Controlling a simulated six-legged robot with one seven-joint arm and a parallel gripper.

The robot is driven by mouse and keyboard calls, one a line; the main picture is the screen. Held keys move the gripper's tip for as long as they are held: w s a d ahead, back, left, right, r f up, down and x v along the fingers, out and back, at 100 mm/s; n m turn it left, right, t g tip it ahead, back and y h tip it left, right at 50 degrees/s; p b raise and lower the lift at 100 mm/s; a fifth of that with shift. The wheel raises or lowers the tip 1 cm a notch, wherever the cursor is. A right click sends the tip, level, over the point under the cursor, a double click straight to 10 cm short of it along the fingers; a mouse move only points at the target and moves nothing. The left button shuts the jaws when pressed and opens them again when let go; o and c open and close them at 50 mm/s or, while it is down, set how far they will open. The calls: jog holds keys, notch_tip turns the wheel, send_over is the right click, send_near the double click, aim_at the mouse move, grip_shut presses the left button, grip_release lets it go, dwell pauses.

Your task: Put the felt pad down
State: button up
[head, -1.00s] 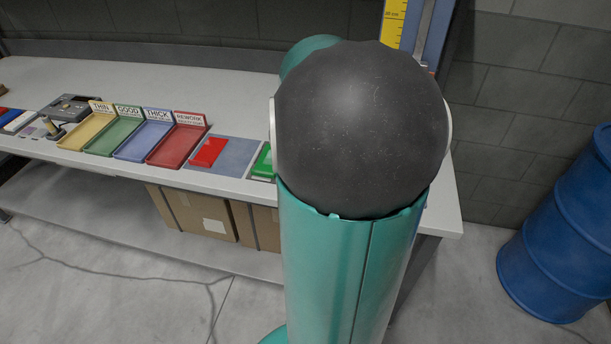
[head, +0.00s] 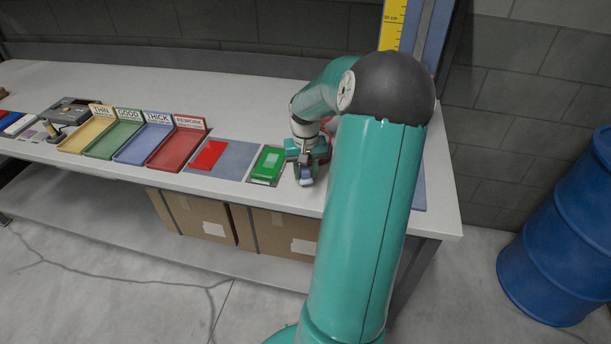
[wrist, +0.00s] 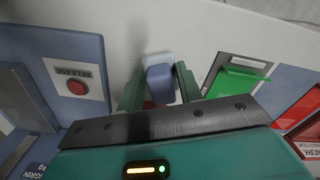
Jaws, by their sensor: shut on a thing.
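My gripper (head: 306,172) is over the bench near its front edge, just right of a green block. In the wrist view my gripper (wrist: 158,88) is shut on a small blue-grey piece with a paler end, which looks like the felt pad (wrist: 159,78). In the head view the pad (head: 306,182) shows small and partly hidden at the fingertips. I cannot tell whether it touches the bench top.
The green block (head: 267,162) and a red plate (head: 209,155) lie left of my gripper. Trays marked THIN, GOOD, THICK and REWORK (head: 176,148) stand further left. The wrist view shows a red RELEASE button (wrist: 77,88). A blue drum (head: 558,240) stands at right.

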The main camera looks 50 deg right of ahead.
jog(key=shift+f, duration=1.05)
jog(key=shift+f, duration=0.2)
jog(key=o, duration=1)
jog(key=shift+c, duration=0.2)
